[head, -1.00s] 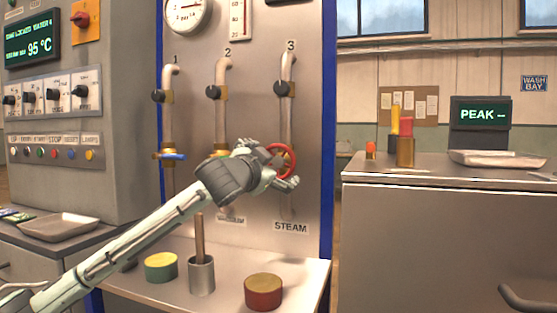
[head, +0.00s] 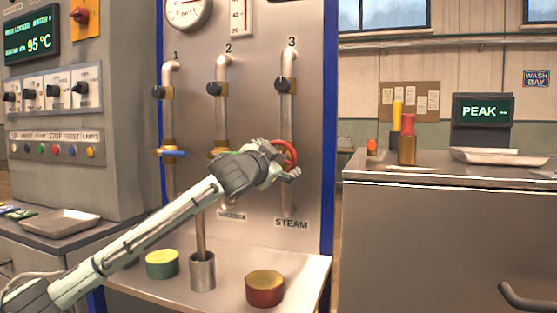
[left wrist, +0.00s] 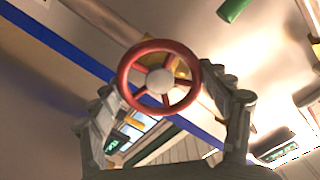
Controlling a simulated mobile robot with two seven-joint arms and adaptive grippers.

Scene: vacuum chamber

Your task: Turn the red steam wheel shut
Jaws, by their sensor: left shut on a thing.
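The red steam wheel (head: 291,152) is on pipe 3, above the STEAM label (head: 291,224). My left gripper (head: 283,161) is at the wheel and hides much of it in the head view. In the left wrist view the wheel (left wrist: 125,82) shows whole, with red spokes and a pale hub, between the two fingers of the left gripper (left wrist: 172,97). The fingers are shut on the wheel, one at each side of the rim. My right gripper is not in view.
A blue-handled valve (head: 171,153) is on pipe 1. A grey cabinet (head: 440,235) stands at the right.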

